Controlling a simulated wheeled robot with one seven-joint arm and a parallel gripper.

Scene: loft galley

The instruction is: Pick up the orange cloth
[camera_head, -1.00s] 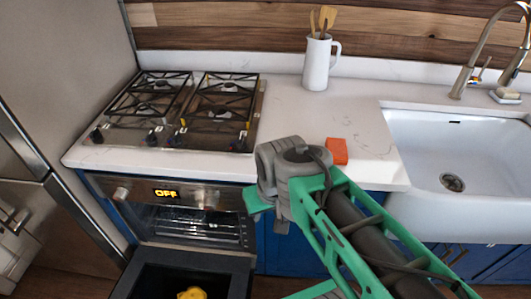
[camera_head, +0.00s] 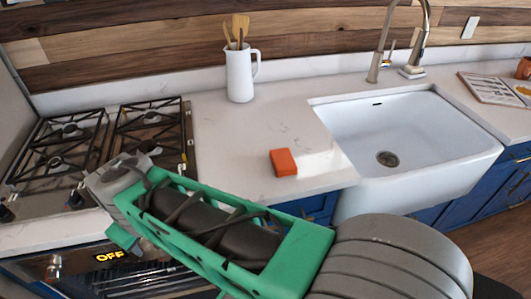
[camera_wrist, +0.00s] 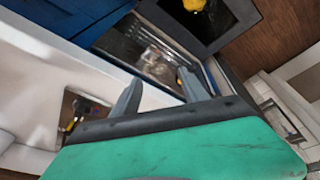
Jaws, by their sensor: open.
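A small orange block-shaped thing (camera_head: 284,162), the only orange item on the near counter and likely the cloth, lies on the white countertop left of the sink. In the wrist view, the two fingers of my gripper (camera_wrist: 158,92) are spread apart with nothing between them. They point down toward the oven front, and the orange thing is not in that view. In the head view my arm crosses the front of the counter, its far end over the stove side, left of the orange thing. The fingertips are hidden there.
A white pitcher with wooden utensils (camera_head: 240,76) stands behind the orange thing. The white sink (camera_head: 440,128) and its faucet (camera_head: 378,60) are to the right, the gas stove (camera_head: 140,140) to the left. The oven (camera_wrist: 150,52) is below, with a yellow thing (camera_wrist: 194,5) near it. Counter around the orange thing is clear.

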